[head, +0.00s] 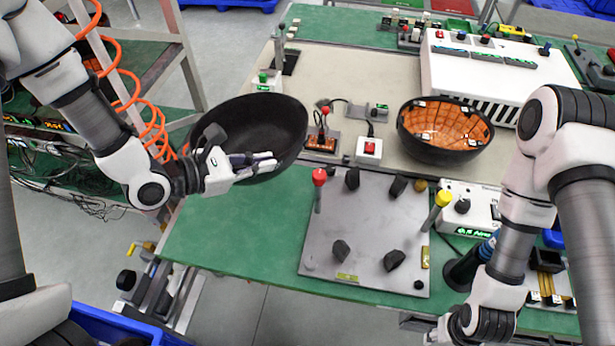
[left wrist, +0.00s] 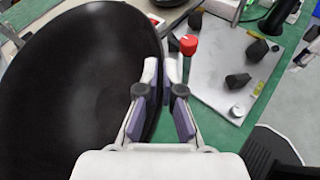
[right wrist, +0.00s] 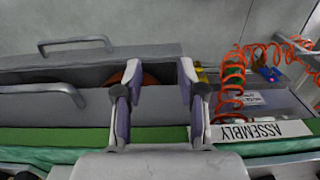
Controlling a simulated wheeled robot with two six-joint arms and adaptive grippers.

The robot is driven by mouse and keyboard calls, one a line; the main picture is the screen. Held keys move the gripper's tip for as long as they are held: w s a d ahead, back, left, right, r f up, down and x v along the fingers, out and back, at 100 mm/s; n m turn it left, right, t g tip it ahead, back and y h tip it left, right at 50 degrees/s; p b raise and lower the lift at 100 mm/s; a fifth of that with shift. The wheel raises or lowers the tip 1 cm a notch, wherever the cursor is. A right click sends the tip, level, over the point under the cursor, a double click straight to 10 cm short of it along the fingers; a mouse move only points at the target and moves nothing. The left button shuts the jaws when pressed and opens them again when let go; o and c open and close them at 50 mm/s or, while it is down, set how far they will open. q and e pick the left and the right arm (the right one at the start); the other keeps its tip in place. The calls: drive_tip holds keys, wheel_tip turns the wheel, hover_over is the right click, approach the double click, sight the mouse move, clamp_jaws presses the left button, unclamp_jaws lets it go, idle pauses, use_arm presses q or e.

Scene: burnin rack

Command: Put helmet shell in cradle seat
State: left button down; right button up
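The helmet shell (head: 265,118) is a black bowl, hollow side up and tilted, held above the left part of the green table. My left gripper (head: 268,162) is shut on its near rim. In the left wrist view, the fingers (left wrist: 165,75) straddle the rim of the shell (left wrist: 70,85). The cradle seat (head: 340,225) is a grey plate with several black pads, a red-topped post and a yellow-topped post. It is empty and lies right of the shell. My right gripper (right wrist: 155,85) is open and empty, low beside the table; its fingers are outside the head view.
A second black bowl with an orange inside (head: 445,130) stands behind the cradle. A white instrument box (head: 490,70) is at the back right. A red-button box (head: 369,150) and a red-knobbed switch unit (head: 322,142) stand behind the cradle. The green table front left (head: 225,245) is clear.

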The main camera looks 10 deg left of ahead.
use_arm(q)
wheel_tip(320, 180, down, 10)
drive_tip(key=shift+w+a+p, duration=0.15)
drive_tip(key=shift+w+p, duration=0.1)
drive_tip(key=shift+p, duration=0.05)
drive_tip(key=shift+f, duration=0.15)
drive_tip(key=c, duration=1.3)
unclamp_jaws()
